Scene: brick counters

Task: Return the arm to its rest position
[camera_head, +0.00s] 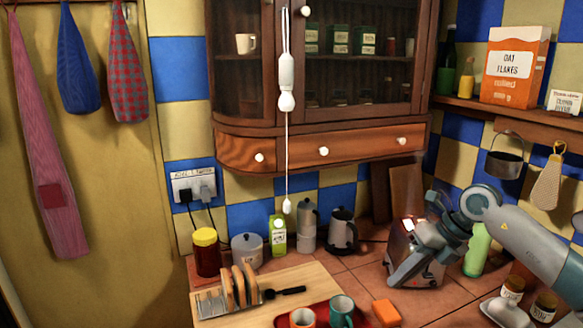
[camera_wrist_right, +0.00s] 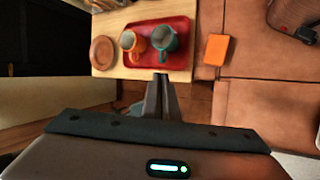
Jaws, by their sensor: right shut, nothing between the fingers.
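My right arm (camera_head: 535,240) comes in from the right in the head view, grey and bent. Its gripper (camera_head: 394,280) points down and left, in front of the toaster (camera_head: 408,228) and above the tiled counter. In the right wrist view the two fingers (camera_wrist_right: 161,78) are together, with nothing between them. They appear just in front of the near edge of the red tray (camera_wrist_right: 185,70); whether they touch it cannot be told. My left gripper is not in view.
The tray holds an orange cup (camera_wrist_right: 132,43) and a teal mug (camera_wrist_right: 165,40). An orange block (camera_head: 386,313) lies right of it. Toast (camera_head: 239,286) stands in a rack on the board.

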